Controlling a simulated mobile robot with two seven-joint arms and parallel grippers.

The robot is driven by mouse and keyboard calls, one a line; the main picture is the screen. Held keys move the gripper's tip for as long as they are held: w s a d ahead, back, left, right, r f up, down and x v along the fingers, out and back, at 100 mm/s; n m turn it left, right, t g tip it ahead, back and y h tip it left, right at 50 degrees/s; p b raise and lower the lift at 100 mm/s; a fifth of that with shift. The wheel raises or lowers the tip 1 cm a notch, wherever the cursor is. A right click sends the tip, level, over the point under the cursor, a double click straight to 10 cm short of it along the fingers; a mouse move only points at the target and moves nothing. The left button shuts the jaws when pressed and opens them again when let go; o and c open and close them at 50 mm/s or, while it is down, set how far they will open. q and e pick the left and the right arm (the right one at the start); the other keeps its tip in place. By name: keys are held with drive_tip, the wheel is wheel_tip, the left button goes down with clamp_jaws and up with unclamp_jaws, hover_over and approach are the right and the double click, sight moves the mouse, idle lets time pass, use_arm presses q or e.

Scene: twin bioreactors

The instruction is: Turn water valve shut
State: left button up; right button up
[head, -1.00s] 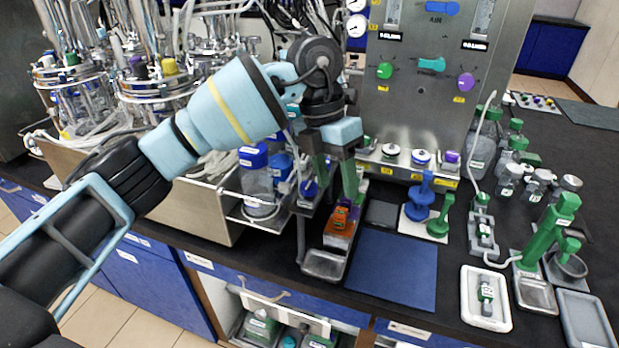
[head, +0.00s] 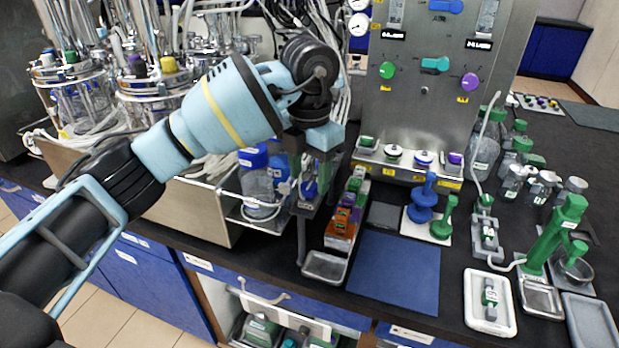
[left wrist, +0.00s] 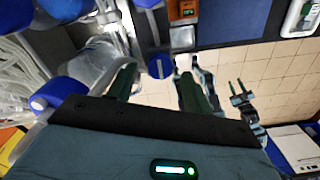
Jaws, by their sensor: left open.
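A blue round valve knob with a grey centre, probably the water valve, (left wrist: 159,67) shows between my left fingers in the left wrist view. In the head view this blue knob (head: 310,188) sits just below the left gripper, beside the bottle rack. My left gripper (head: 309,176) is open, its green fingers pointing down around the knob's place. In the left wrist view the left gripper (left wrist: 155,72) has a finger on each side of the knob; I cannot tell whether they touch it. What seems to be my right gripper (left wrist: 237,85) is small there, over the floor.
A blue-capped bottle (head: 256,180) stands close left of the left gripper. A rack of coloured blocks (head: 341,228) with a metal tray (head: 324,266) is to its right. The steel control panel (head: 432,120) stands behind. The blue mat (head: 395,270) is clear.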

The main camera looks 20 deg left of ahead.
use_arm(q)
drive_tip(key=shift+f, duration=0.75)
drive_tip(key=shift+c, duration=0.4)
drive_tip(key=c, duration=0.9)
